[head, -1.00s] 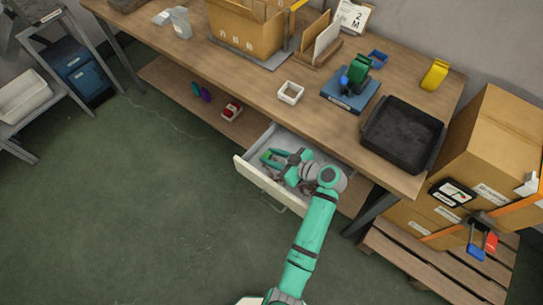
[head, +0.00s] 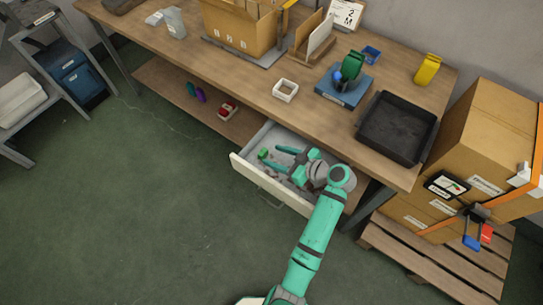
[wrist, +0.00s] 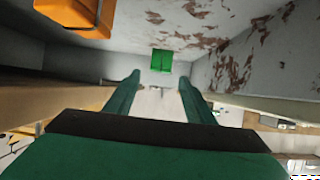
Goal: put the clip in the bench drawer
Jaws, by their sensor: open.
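The small green clip (head: 263,153) lies inside the open bench drawer (head: 240,172), near its left end. It also shows in the wrist view as a green block (wrist: 162,61), just beyond my fingertips and apart from them. My gripper (head: 274,157) reaches into the drawer from the right with its fingers spread and nothing between them. In the wrist view its two fingers (wrist: 160,82) point toward the clip with a clear gap. My wrist and forearm cover the right part of the drawer.
The bench top (head: 240,85) overhangs the drawer's back. It holds a black tray (head: 397,128), a white square frame (head: 285,90) and a blue stand (head: 344,86). A red item (head: 228,110) lies on the lower shelf. Cartons (head: 480,150) stand at right. An orange object (wrist: 75,14) shows in the wrist view.

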